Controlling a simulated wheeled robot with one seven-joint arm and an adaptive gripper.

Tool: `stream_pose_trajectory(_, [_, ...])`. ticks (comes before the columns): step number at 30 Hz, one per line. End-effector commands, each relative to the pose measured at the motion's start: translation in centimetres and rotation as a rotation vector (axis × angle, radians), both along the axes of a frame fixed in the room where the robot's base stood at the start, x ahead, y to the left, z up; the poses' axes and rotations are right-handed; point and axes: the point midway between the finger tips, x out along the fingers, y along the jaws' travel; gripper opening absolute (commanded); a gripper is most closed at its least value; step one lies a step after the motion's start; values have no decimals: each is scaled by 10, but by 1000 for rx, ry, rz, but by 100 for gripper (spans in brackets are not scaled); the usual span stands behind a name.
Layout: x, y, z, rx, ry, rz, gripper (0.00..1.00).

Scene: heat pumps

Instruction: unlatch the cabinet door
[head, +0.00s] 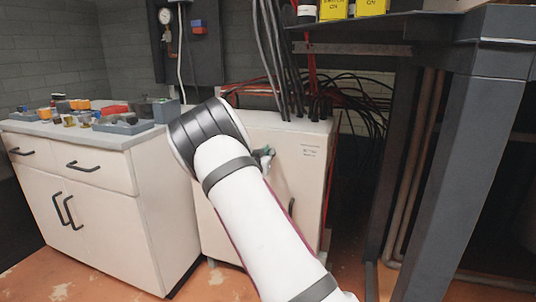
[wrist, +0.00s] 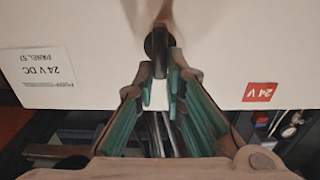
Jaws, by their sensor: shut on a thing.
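The cabinet (head: 304,150) is a white box below the cables, its front facing me and partly hidden by my arm. In the wrist view its white door (wrist: 95,35) fills the upper part, with an upside-down "24 V DC" label and a red 24 V tag. A black latch handle (wrist: 157,42) stands out from the door. My gripper (wrist: 160,76) is at this handle, its green-padded fingers closed around its lower end. In the head view, my gripper (head: 265,154) is at the cabinet front, mostly hidden behind my wrist. The door looks flush.
A white drawer unit (head: 150,215) with trays of small parts on top stands left of the cabinet. A dark metal frame (head: 466,170) rises at the right, close to the cabinet. Black and red cables (head: 291,65) enter the cabinet top. Some floor is free in front.

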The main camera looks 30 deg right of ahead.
Motion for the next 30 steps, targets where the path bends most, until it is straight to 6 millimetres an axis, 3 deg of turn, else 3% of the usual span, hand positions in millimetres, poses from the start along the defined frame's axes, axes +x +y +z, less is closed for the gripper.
stream_pose_trajectory(11, [2, 2, 1, -66, 84, 1, 0])
stream_pose_trajectory(30, [9, 8, -3, -421, 536, 1, 0])
